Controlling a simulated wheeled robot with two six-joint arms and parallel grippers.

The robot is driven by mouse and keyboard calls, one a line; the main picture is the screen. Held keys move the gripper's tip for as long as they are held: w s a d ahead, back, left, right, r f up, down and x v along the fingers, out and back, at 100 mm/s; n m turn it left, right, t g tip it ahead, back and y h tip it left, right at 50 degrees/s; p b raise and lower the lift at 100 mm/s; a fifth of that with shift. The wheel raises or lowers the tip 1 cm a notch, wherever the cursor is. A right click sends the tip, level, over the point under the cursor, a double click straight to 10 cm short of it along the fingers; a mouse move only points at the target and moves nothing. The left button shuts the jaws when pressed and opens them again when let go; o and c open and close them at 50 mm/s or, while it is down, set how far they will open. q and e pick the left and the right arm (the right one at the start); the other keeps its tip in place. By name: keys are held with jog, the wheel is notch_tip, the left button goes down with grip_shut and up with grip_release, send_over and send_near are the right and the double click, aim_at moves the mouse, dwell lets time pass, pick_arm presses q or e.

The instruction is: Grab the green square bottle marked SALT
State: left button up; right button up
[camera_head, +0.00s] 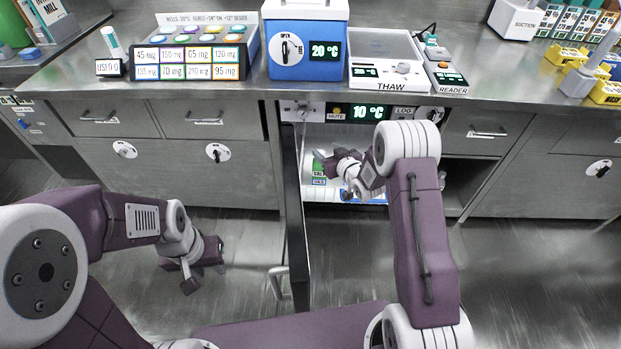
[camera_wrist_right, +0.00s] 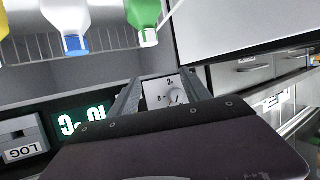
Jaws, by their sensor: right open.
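The green bottle marked SALT (camera_head: 319,172) stands in the open cooler under the counter, at the left of the opening in the head view. My right gripper (camera_head: 335,167) is at the cooler opening beside it and partly covers it. In the right wrist view, the right gripper (camera_wrist_right: 160,78) is open, with nothing between its fingers. A green bottle (camera_wrist_right: 145,15) hangs in from the top edge there, apart from the fingers; its label is not visible. My left gripper (camera_head: 203,277) is low over the floor at the left, away from the bottle; its jaw opening is unclear.
The cooler's open door (camera_head: 293,210) stands edge-on to the left of my right arm. In the wrist view, a blue-capped bottle (camera_wrist_right: 76,30) and a yellow bottle (camera_wrist_right: 15,30) are beside the green one. The cooler's control panel (camera_head: 355,112) runs above the opening.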

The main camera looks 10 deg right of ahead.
jog(key=b, duration=0.2)
send_near(320, 168)
jog(key=w+r, duration=0.3)
jog(key=w, duration=0.1)
pick_arm(q)
jog(key=f, duration=0.2)
jog(key=shift+s+d+f, duration=0.15)
jog(key=shift+d+f, duration=0.1)
jog(key=shift+f, duration=0.15)
pick_arm(e)
jog(key=shift+s+r+g, duration=0.15)
jog(key=shift+r+g, duration=0.15)
jog(key=b+x, duration=0.4)
jog(key=x, duration=0.4)
jog(key=shift+d+f, duration=0.1)
jog(key=shift+f, duration=0.15)
jog(key=shift+w, duration=0.4)
pick_arm(q)
notch_tip(320, 168, down, 4)
jog(key=shift+f, duration=0.15)
pick_arm(e)
grip_shut()
jog(key=shift+r, duration=0.1)
